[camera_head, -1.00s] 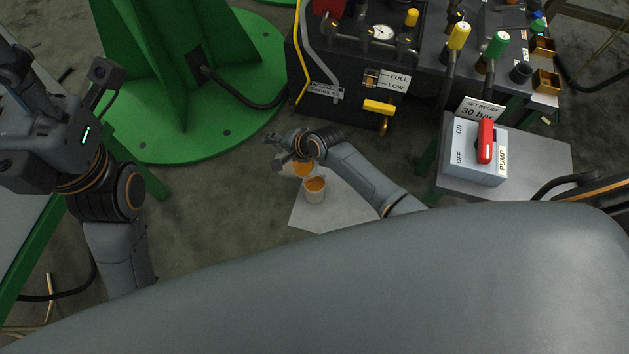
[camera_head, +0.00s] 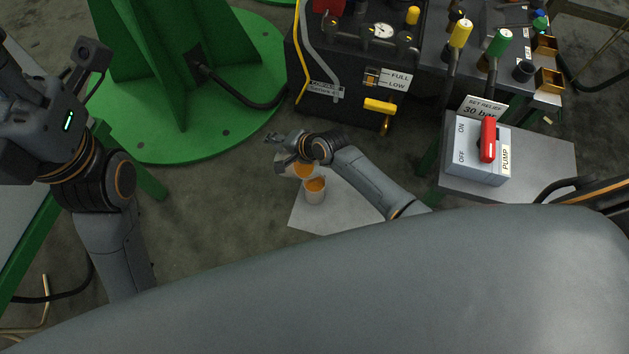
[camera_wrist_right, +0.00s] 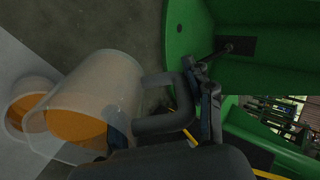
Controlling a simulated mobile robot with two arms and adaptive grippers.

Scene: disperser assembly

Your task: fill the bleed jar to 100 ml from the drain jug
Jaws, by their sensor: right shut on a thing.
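The drain jug (camera_wrist_right: 108,85) is a translucent pale vessel with orange fluid and a dark handle (camera_wrist_right: 162,122). My right gripper (camera_wrist_right: 206,92) is shut on that handle. In the wrist view the jug is tilted, its mouth towards the bleed jar (camera_wrist_right: 22,108). In the head view the jug (camera_head: 303,171) is partly hidden under my right wrist, just beyond the jar (camera_head: 315,191). The jar is a small clear cup standing upright with orange fluid in it. I cannot read its level or make out a stream. My left arm is at the left; its fingers cannot be made out.
The jar stands on a pale sheet (camera_head: 340,214) on the floor. A green column base (camera_head: 211,125) lies behind. The hydraulic unit (camera_head: 335,113) with a yellow valve handle stands near. The pump switch box (camera_head: 468,151) is on a grey stand at the right.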

